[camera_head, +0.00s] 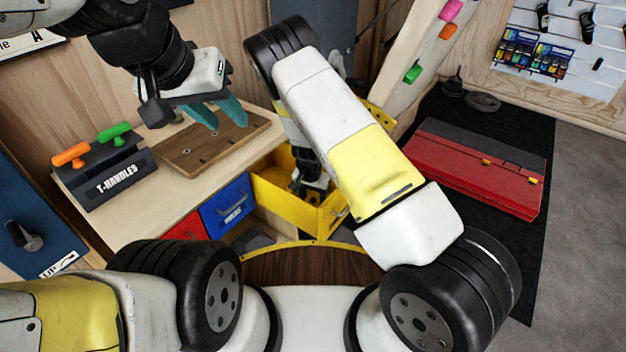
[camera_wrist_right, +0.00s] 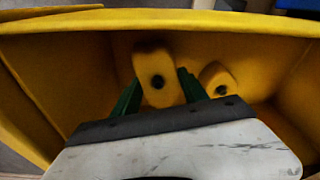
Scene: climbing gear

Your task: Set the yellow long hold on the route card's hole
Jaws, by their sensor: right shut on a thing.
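A yellow hold (camera_wrist_right: 152,70) with a dark bolt hole stands between the green fingers of my right gripper (camera_wrist_right: 160,88) in the right wrist view. The gripper is shut on it, inside a yellow drawer (camera_head: 275,195). A second yellow hold (camera_wrist_right: 217,78) lies just right of the fingers. I cannot tell from its visible end how long the held one is. My left gripper (camera_head: 217,116) has its teal fingers apart and empty, above a brown wooden board (camera_head: 180,158) with small dark holes. Nothing in view is plainly labelled as the route card.
A T-handles rack (camera_head: 120,180) with orange and green handles stands left on the bench. Blue (camera_head: 228,205) and red (camera_head: 187,230) drawer fronts sit below. A red toolbox (camera_head: 470,175) lies on a black mat at right. A panel with coloured holds (camera_head: 425,55) leans behind.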

